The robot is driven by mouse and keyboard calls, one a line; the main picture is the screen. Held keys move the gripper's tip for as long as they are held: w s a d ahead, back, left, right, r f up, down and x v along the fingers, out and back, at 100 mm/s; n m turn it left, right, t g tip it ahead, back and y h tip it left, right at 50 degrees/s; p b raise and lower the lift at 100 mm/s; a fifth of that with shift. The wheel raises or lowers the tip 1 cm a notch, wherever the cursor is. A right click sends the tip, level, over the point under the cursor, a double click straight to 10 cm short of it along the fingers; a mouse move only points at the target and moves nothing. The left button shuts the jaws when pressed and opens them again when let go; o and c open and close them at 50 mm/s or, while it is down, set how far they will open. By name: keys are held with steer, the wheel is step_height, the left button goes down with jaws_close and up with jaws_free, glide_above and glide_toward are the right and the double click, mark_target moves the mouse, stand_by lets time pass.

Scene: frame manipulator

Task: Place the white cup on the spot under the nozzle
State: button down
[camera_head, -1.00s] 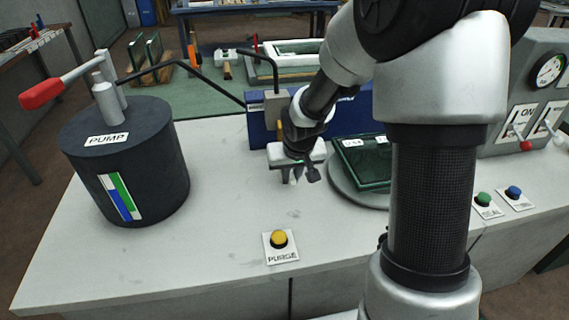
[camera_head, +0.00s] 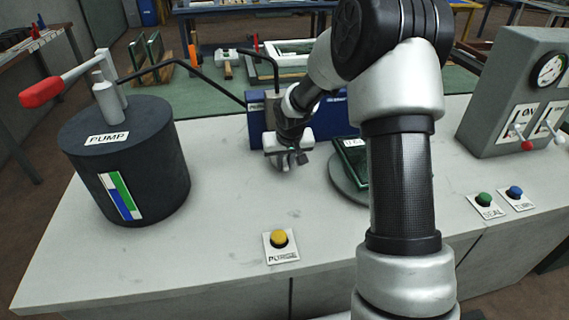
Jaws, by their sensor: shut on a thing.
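My gripper (camera_head: 288,163) is over the middle of the white bench, in front of the blue box, with its fingers pointing down. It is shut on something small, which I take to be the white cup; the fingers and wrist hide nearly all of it. A thin black pipe (camera_head: 222,88) runs from the pump. Another black pipe (camera_head: 263,58) bends down to a grey-tan block (camera_head: 277,98) behind my gripper. I cannot make out the nozzle tip or the spot under it; my gripper and wrist cover that area.
A dark pump drum (camera_head: 125,165) with a red-handled lever (camera_head: 42,93) stands at left. A blue box (camera_head: 335,122) is behind the gripper. A green-framed glass piece (camera_head: 352,160) on a round grey plate (camera_head: 345,184) is close right, partly behind my arm. A yellow purge button (camera_head: 279,238) is in front.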

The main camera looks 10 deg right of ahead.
steer(key=shift+f, duration=0.1)
steer(key=shift+f, duration=0.15)
steer(key=c, duration=1.7)
jaws_free()
steer(key=shift+c, duration=0.2)
